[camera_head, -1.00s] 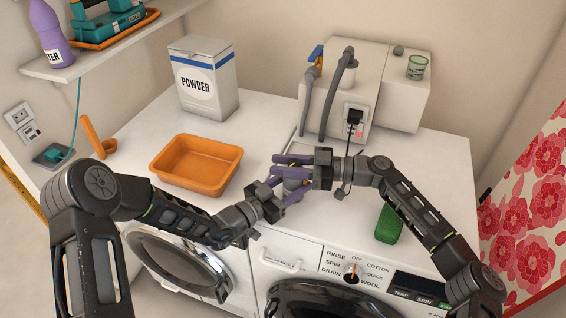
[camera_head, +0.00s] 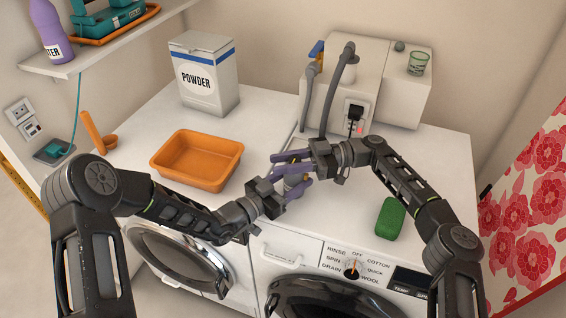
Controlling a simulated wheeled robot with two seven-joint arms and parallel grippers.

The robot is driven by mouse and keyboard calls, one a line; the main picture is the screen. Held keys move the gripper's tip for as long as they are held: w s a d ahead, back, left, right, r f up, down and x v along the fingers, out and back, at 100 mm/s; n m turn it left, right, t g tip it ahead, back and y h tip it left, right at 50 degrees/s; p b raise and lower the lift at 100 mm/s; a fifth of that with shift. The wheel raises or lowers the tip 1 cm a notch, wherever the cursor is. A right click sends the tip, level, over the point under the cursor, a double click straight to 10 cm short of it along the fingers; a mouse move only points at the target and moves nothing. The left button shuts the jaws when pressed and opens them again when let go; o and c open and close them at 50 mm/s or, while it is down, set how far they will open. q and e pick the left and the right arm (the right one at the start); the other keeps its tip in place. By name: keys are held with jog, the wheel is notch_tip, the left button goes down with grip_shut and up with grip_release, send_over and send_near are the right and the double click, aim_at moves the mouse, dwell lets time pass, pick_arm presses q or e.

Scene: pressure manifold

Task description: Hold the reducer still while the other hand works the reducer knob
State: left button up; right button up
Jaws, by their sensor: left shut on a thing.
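The reducer (camera_head: 291,181) is a small pale grey piece, mostly hidden among the purple fingers of both grippers above the front of the washers. My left gripper (camera_head: 299,187) comes in from the left and is shut on the reducer's body. My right gripper (camera_head: 281,164) reaches in from the right, its fingers just above and behind the left ones, at the top of the reducer. The knob is hidden by these fingers. I cannot tell whether the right fingers grip it or stand open around it.
An orange tray (camera_head: 197,187) lies left of the grippers. A green sponge (camera_head: 390,218) lies to the right. A powder box (camera_head: 205,90) and a pale grey cabinet with hoses (camera_head: 380,90) stand at the back. The white top is clear between them.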

jog(key=o, duration=0.5)
jog(key=shift+c, duration=0.2)
notch_tip(320, 180, up, 10)
dwell(0.4)
pick_arm(q)
jog(key=o, duration=1.6)
jog(key=v, duration=1.2)
